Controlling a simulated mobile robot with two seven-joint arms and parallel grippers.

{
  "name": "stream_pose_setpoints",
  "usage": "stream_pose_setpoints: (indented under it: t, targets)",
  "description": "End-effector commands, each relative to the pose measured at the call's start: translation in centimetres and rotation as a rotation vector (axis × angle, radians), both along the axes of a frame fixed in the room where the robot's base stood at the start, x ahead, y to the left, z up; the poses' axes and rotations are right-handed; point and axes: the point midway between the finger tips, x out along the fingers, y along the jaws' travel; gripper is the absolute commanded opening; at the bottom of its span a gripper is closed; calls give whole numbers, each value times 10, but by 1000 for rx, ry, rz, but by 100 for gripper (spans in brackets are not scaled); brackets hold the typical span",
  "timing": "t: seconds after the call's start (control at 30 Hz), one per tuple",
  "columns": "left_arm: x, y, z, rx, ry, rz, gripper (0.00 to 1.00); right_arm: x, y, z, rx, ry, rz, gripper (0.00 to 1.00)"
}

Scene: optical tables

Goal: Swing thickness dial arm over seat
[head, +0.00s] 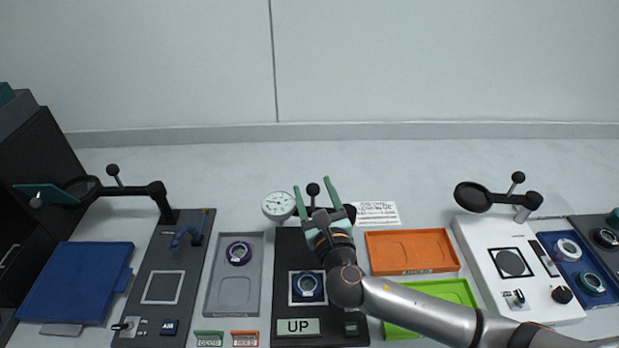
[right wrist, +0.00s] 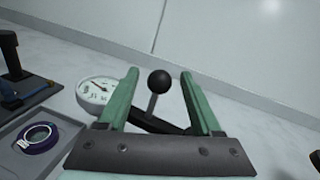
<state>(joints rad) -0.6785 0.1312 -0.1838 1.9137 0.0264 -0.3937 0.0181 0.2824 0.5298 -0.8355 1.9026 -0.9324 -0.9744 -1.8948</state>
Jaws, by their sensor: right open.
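The thickness dial arm carries a round white dial (head: 278,206) at its left end and a black ball knob (head: 313,189) on a short post. The dial sits behind and left of the dark station (head: 285,255), away from the seat (head: 308,287), which holds a dark blue ring. In the right wrist view the knob (right wrist: 159,81) shows between the fingers, with the dial (right wrist: 97,93) to the left. My right gripper (head: 314,187) is open, its green fingers on either side of the knob; contact is not visible. The arm's pivot is partly hidden behind my gripper.
The station's display (head: 298,327) reads UP. A grey tray (head: 224,300) with a purple-blue ring stands left, and an orange tray (head: 411,252) and green tray (head: 450,292) stand right. A white station (head: 490,240) with its own black swing arm (head: 473,197) is further right.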

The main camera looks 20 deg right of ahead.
Motion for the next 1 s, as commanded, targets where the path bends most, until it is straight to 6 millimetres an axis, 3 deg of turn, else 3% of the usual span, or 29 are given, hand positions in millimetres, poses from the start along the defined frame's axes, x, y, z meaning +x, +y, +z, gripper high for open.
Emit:
stream_pose_setpoints:
  t: [0.1, 0.23, 0.63, 1.0]
  targets:
    - [0, 0, 0, 0, 0, 0, 50, 20, -1, 1, 2, -2, -1, 66]
    - [0, 0, 0, 0, 1, 0, 50, 33, -3, 0, 2, 0, 0, 66]
    - [0, 0, 0, 0, 1, 0, 50, 39, -3, 0, 2, 0, 2, 66]
    - [0, 0, 0, 0, 1, 0, 50, 39, -3, 0, 1, 0, 2, 24]
